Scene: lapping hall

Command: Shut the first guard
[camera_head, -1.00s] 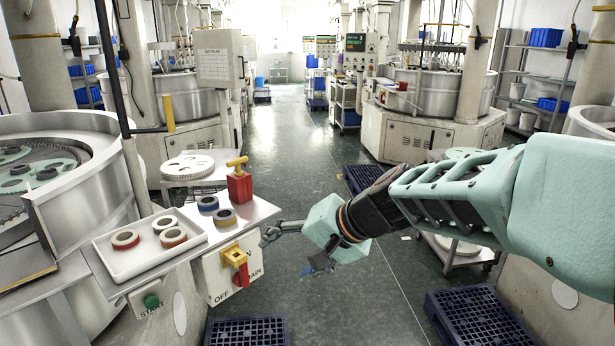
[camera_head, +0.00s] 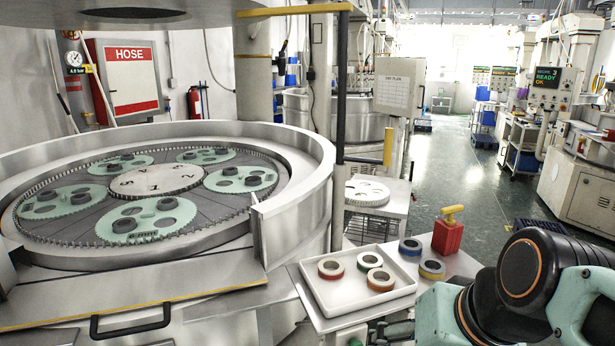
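The nearest lapping machine (camera_head: 290,140) stands at left with a round steel wall around its plate. Its wall has a gap at the front. A flat metal panel with a yellow edge (camera_head: 150,290), which looks like the guard, lies low across this gap. A black bar handle (camera_head: 130,325) sits on the front below the yellow edge. The gap stands open, with the plate and green carriers in plain view. Part of my gripper (camera_head: 393,331) shows at the bottom edge, below the white tray and right of the panel. Its fingers are mostly cut off, so I cannot tell their opening.
A white tray (camera_head: 338,303) with several rings stands on a side shelf. Loose rings and a red block with a yellow top (camera_head: 447,235) are beside it. The aisle (camera_head: 455,175) is clear.

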